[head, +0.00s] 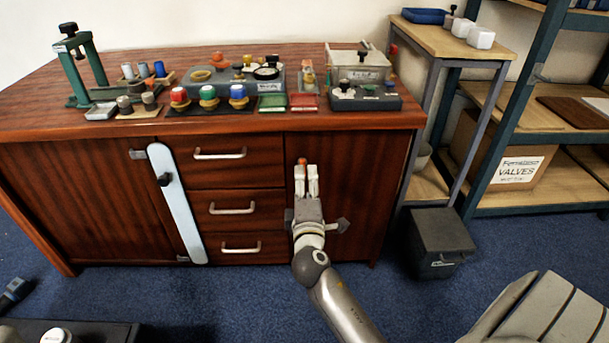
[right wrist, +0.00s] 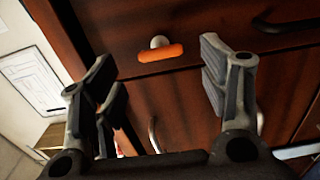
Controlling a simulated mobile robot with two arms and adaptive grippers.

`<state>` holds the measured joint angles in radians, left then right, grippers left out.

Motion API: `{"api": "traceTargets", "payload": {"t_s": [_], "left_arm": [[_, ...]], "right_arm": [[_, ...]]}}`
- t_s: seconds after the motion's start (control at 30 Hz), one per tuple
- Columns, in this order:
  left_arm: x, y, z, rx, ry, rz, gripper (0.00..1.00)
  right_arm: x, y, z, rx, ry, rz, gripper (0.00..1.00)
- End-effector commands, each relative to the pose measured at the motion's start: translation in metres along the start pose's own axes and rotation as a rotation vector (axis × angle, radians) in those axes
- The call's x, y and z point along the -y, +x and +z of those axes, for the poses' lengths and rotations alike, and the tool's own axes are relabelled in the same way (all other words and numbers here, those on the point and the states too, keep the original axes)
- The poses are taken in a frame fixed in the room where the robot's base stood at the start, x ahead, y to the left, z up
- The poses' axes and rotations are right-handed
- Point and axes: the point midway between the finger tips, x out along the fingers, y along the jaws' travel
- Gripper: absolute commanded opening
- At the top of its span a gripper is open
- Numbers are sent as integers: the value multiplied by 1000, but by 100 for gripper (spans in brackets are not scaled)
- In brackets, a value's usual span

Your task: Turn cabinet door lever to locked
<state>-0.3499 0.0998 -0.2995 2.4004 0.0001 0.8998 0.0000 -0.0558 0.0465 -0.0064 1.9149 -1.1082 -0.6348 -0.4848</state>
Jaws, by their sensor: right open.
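The cabinet door lever (right wrist: 160,55) is a small orange bar with a round pale metal knob on the dark red wood front. In the right wrist view it lies nearly level in the picture, between and beyond the fingers. Only a bit of orange lever (head: 302,161) shows in the head view, high on the right cabinet door (head: 350,175). My right gripper (head: 306,180) is open with its fingers in front of that door, just below the orange bit. In the right wrist view its fingers (right wrist: 160,85) are spread and empty, apart from the lever. My left gripper is not in view.
Three drawers with metal handles (head: 232,209) are left of the gripper. A pale bar with a dark knob (head: 176,205) crosses the left door edge. The worktop (head: 300,122) holds several fittings. A dark box (head: 440,243) stands on the floor at right.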

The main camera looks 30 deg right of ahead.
Motion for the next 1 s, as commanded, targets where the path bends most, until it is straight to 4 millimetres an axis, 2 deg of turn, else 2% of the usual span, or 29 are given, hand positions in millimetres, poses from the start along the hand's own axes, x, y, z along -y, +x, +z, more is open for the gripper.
{"api": "traceTargets", "payload": {"t_s": [0.03, 0.2, 0.4, 1.0], "left_arm": [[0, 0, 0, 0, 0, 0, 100], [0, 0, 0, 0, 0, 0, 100], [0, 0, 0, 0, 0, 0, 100], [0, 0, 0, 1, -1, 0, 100]], "right_arm": [[2, -12, 0, -1, 3, -4, 68], [1, -41, 0, -1, 3, -3, 68], [0, -60, 0, -1, 2, -1, 68], [0, -64, 0, -1, 2, 0, 68]]}}
